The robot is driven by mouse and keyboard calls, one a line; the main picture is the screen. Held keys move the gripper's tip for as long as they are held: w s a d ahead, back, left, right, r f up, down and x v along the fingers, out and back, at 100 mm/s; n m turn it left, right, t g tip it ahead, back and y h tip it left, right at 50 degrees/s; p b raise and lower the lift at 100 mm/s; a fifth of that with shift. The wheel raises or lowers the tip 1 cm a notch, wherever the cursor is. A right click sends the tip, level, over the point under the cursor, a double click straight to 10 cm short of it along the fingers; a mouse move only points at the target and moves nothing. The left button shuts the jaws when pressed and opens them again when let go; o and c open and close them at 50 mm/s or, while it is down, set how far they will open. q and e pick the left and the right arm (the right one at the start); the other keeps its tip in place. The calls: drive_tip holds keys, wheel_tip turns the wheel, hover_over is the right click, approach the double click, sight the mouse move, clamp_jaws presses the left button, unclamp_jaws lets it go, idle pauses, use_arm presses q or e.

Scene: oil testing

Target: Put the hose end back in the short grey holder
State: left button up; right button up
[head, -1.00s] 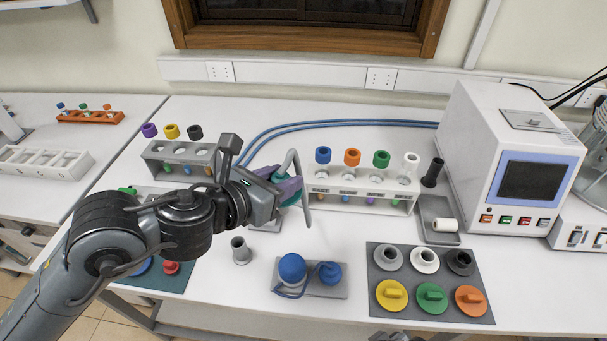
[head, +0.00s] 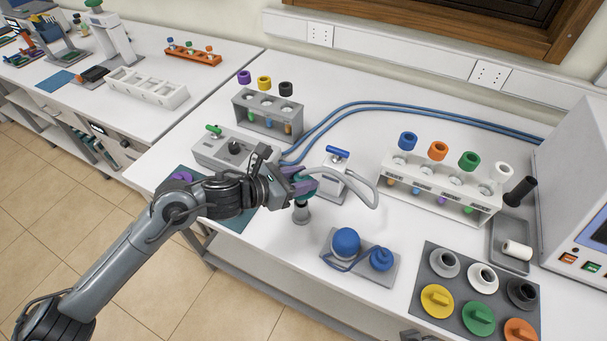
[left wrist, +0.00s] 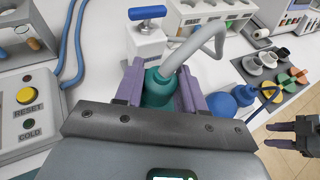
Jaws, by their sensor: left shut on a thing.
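My left gripper (head: 302,184) is shut on the teal hose end (left wrist: 157,88), with a purple finger on each side of it. The grey hose (head: 352,188) curves from the hose end to the white block with a blue handle (head: 335,172). The short grey holder (head: 301,214) stands upright on the table directly below my left gripper in the head view. The gripper partly hides its top, so I cannot tell whether the hose end touches it. My right gripper (left wrist: 272,135) shows at the right edge of the left wrist view, open and empty, away from the hose.
A grey tray with blue bulbs (head: 385,278) lies right of the holder. A control box (head: 225,150) and a tube rack (head: 268,120) stand behind on the left. A white rack (head: 440,192) and a cap board (head: 435,262) stand to the right.

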use_arm(q)
drive_tip(key=shift+f+b, duration=0.8)
drive_tip(key=shift+f, duration=1.35)
drive_tip(key=shift+b, duration=0.85)
drive_tip(key=shift+f+b, duration=0.6)
drive_tip(key=shift+b, duration=0.15)
drive_tip(key=o, duration=0.9)
drive_tip(key=shift+a, duration=0.1)
drive_tip(key=shift+p+v, duration=0.4)
drive_tip(key=shift+v, duration=5.1)
